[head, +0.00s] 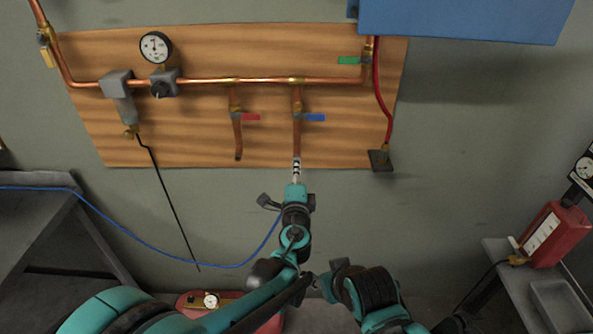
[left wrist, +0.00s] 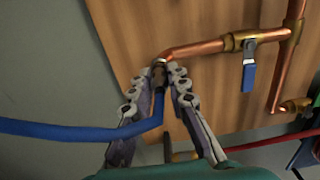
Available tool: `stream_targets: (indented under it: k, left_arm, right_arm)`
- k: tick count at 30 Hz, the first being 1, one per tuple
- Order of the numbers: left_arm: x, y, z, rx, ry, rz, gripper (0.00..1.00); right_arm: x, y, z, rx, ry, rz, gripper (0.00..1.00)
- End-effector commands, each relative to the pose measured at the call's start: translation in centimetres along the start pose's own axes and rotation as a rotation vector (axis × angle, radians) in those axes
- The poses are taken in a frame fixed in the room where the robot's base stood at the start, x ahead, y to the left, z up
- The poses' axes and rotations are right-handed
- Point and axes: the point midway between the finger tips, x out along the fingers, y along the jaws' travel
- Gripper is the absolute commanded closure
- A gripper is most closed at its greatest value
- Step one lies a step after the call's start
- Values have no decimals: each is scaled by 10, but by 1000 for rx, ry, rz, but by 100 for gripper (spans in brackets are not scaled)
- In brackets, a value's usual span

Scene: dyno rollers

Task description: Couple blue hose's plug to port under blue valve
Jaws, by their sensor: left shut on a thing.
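The blue valve (head: 314,117) is on a copper branch below the main pipe, right of the red-handled one; its blue handle also shows in the left wrist view (left wrist: 249,77). The port (head: 297,150) is the lower end of that branch pipe (left wrist: 170,53). My left gripper (head: 296,170) is right below it, shut on the blue hose's plug (left wrist: 159,78). The plug's tip is at the pipe end; whether it is seated I cannot tell. The blue hose (left wrist: 75,131) bends away left. My right arm's end (head: 345,283) is low in the head view, its fingers unclear.
A red-handled valve (head: 249,117) hangs close left. A red hose (head: 380,90) runs down the board's right side. A grey bench (head: 35,225) stands left, a shelf with a red device (head: 553,235) right. A red tank (head: 190,300) sits below, partly behind my arm.

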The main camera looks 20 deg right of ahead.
Motion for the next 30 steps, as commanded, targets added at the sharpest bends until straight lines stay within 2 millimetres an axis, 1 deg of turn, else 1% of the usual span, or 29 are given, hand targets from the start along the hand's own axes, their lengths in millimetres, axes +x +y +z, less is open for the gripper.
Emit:
stream_targets:
  k: [7, 8, 9, 10, 19, 22, 26, 30]
  left_arm:
    - [5, 0, 0, 0, 0, 0, 100]
    - [5, 0, 0, 0, 0, 0, 79]
    - [5, 0, 0, 0, 0, 0, 68]
    - [5, 0, 0, 0, 0, 0, 61]
    - [4, 0, 0, 0, 0, 0, 60]
    - [-2, 0, 0, 0, 1, 0, 60]
    - [-23, 0, -1, 0, 2, 0, 60]
    - [-54, 0, -1, 0, 3, 0, 60]
  right_arm:
    - [0, 0, 0, 0, 0, 0, 59]
    - [0, 0, 0, 0, 0, 0, 59]
    - [0, 0, 0, 0, 0, 0, 59]
    - [0, 0, 0, 0, 0, 0, 59]
    - [0, 0, 0, 0, 0, 0, 59]
    - [0, 0, 0, 0, 0, 0, 59]
    - [0, 0, 0, 0, 0, 0, 59]
    - [0, 0, 0, 0, 0, 0, 59]
